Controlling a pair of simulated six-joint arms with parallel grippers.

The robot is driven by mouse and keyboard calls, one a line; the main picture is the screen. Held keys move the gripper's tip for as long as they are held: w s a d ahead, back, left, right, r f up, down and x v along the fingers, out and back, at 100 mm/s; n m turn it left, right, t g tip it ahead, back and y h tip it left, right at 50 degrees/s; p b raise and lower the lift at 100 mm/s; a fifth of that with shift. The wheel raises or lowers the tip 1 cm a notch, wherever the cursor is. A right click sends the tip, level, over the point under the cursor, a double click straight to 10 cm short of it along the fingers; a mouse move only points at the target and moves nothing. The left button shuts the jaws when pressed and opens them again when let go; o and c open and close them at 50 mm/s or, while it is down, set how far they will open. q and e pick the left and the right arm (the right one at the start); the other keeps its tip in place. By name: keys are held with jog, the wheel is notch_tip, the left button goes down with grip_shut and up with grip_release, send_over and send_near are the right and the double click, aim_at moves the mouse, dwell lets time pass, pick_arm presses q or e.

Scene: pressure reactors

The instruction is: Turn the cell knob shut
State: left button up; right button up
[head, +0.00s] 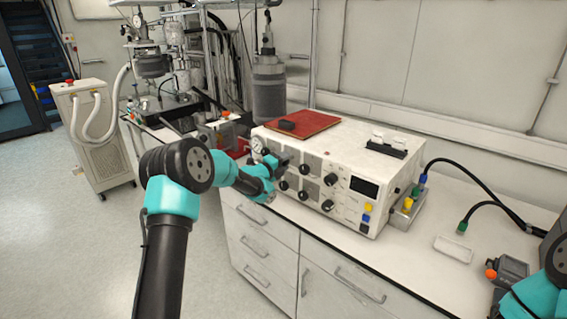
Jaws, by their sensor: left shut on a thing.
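A white control box (345,150) stands on the bench, with several black knobs on its front panel. The lower knobs (303,196) and the upper middle knob (304,170) show clear of my arm. My left gripper (279,163) reaches the left part of the panel from the left and is shut on a dark knob at the upper left. The knob is mostly hidden by the gripper, so its turn angle cannot be read. Which knob is the cell knob cannot be read from the labels.
A round gauge (258,145) sits at the box's left end, close to my left gripper. A red folder (302,123) lies on top of the box. A grey device with an orange knob (491,274) stands at the right.

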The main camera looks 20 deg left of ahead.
pick_arm(q)
jog(key=o, duration=0.9)
jog(key=shift+o, duration=0.2)
jog(key=v, duration=1.7)
jog(key=shift+s, duration=0.15)
jog(key=shift+a, duration=0.1)
